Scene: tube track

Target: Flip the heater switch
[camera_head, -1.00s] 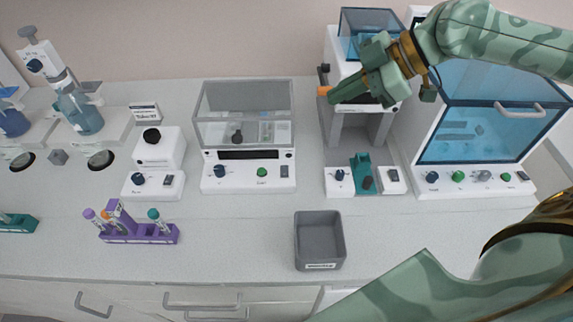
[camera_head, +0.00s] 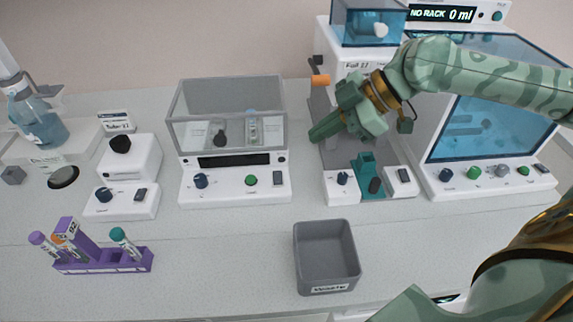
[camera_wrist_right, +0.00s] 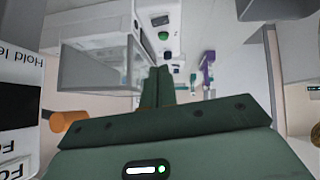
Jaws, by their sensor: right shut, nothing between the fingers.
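I cannot tell for sure which device is the heater. Dark rocker switches show on the front bases of several devices: the foil device (camera_head: 404,174), the lidded glass-box device (camera_head: 278,178) and the small knob-topped device (camera_head: 140,195). My right gripper (camera_head: 314,136) is shut and empty. It hangs in front of the foil device, left of its column, with its fingers pointing left and down, apart from the switches. In the right wrist view its closed fingers (camera_wrist_right: 158,86) point toward the glass-box device (camera_wrist_right: 102,62). My left gripper is not in view.
A grey open bin (camera_head: 327,256) stands at the front. A purple tube rack (camera_head: 105,260) is at left. A blue-glass cabinet (camera_head: 490,128) is at right. An orange knob (camera_head: 320,80) sticks out above the gripper. The bench between rack and bin is clear.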

